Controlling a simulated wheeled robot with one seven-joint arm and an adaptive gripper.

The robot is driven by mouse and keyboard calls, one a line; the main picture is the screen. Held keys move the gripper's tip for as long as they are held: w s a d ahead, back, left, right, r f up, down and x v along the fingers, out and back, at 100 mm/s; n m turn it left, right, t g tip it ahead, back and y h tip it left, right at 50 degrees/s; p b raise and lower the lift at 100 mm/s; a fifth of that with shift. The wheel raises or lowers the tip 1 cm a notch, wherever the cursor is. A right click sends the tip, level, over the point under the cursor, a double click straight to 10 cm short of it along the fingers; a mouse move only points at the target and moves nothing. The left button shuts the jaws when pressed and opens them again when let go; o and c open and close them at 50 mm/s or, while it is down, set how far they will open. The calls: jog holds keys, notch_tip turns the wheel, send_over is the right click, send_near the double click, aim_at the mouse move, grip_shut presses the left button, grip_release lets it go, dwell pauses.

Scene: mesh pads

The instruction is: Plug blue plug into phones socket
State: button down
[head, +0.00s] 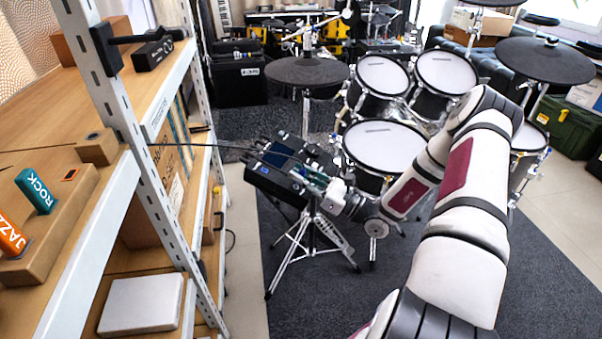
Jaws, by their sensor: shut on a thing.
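In the head view, the dark drum module (270,186) with a lit blue screen sits tilted on a tripod stand in front of the drum kit. My gripper (309,178) is at the right part of the module, over or against its top edge. It is shut on the blue plug, which is too small and too covered to make out. A thin dark cable (200,146) runs from the shelf across to the module and gripper. The phones socket cannot be made out, and I cannot tell whether the plug touches it.
A shelf rack with a metal upright (140,150) stands at the left, holding wooden boxes and a small wooden block (97,147). Drum pads (384,146) and a cymbal pad (307,71) stand close behind and right of the module. Dark carpet (350,285) lies below.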

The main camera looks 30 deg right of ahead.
jog(key=shift+w+a+f+b, duration=0.15)
jog(key=shift+f+b, duration=0.15)
jog(key=shift+f, duration=0.25)
jog(key=shift+a+f+b, duration=0.15)
jog(key=shift+f+b, duration=0.15)
jog(key=shift+f, duration=0.25)
jog(key=c, duration=1.5)
grip_release()
jog(key=shift+o, duration=0.2)
jog(key=v, duration=1.2)
jog(key=shift+a+r, duration=0.1)
